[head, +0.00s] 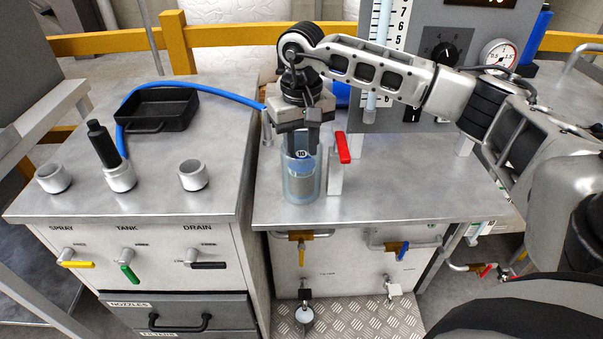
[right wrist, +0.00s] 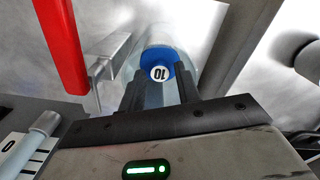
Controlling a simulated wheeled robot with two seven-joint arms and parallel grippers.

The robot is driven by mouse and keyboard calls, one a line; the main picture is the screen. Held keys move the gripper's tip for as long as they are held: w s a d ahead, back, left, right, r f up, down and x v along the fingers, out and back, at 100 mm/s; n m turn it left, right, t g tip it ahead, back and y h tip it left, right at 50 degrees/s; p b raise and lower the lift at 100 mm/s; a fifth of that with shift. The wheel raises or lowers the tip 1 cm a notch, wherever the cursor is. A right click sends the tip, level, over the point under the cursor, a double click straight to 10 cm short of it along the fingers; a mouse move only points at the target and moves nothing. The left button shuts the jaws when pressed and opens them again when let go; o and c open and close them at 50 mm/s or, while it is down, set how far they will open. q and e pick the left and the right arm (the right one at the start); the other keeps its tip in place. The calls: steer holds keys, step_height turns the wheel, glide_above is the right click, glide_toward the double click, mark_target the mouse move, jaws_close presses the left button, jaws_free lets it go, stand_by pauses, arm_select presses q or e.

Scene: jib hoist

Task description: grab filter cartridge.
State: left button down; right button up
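The filter cartridge (head: 303,180) stands upright inside a clear cylindrical housing (head: 290,190) on the right-hand metal cabinet. Its blue top carries a white label marked 10. My right gripper (head: 300,145) points down over the housing, with its fingers spread at the cartridge's top. In the right wrist view the blue cartridge top (right wrist: 158,62) shows just beyond and between the two dark fingertips (right wrist: 160,85). I see no clear contact between fingers and cartridge. My left gripper is not in view.
A red-handled valve (head: 343,148) stands close to the right of the housing. A gauge panel (head: 440,60) rises behind. On the left cabinet are a black tray (head: 157,108), a blue hose (head: 230,97) and metal cups, one holding a black nozzle (head: 103,143). The cabinet top's front right is clear.

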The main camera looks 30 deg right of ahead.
jaws_close()
steer(key=shift+r, duration=0.15)
